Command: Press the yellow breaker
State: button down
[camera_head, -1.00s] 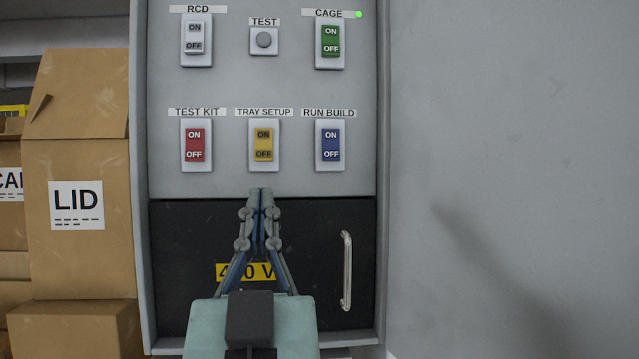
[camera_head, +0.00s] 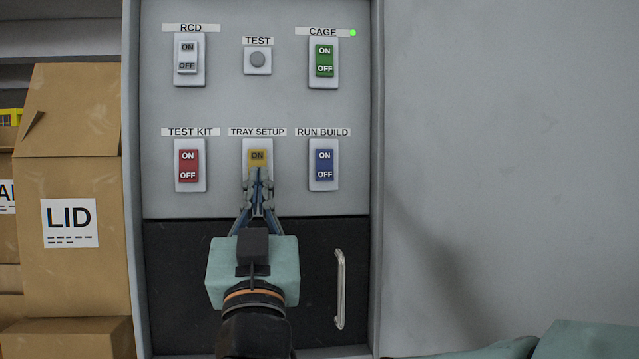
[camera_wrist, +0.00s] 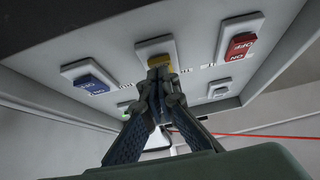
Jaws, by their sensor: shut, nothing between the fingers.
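The yellow breaker (camera_head: 257,156) sits in a white frame under the TRAY SETUP label, in the middle of the panel's lower row. Its ON half shows in the head view; my gripper hides its OFF half. My gripper (camera_head: 258,172) is shut and empty, with its tips in front of the lower half of the breaker. In the wrist view the closed fingertips (camera_wrist: 159,70) overlap the yellow breaker (camera_wrist: 158,60). They look at or very near its face; I cannot tell whether they touch.
The red breaker (camera_head: 188,166) is left of the yellow one and the blue breaker (camera_head: 324,165) is right. A handle (camera_head: 340,290) stands out below right.

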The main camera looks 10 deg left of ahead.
jog(key=shift+f+b, duration=0.15)
jog(key=shift+b, duration=0.2)
jog(key=shift+w+t+b, duration=0.3)
jog(key=shift+t+b, duration=0.1)
jog(key=shift+b, duration=0.8)
jog(key=shift+a, duration=0.1)
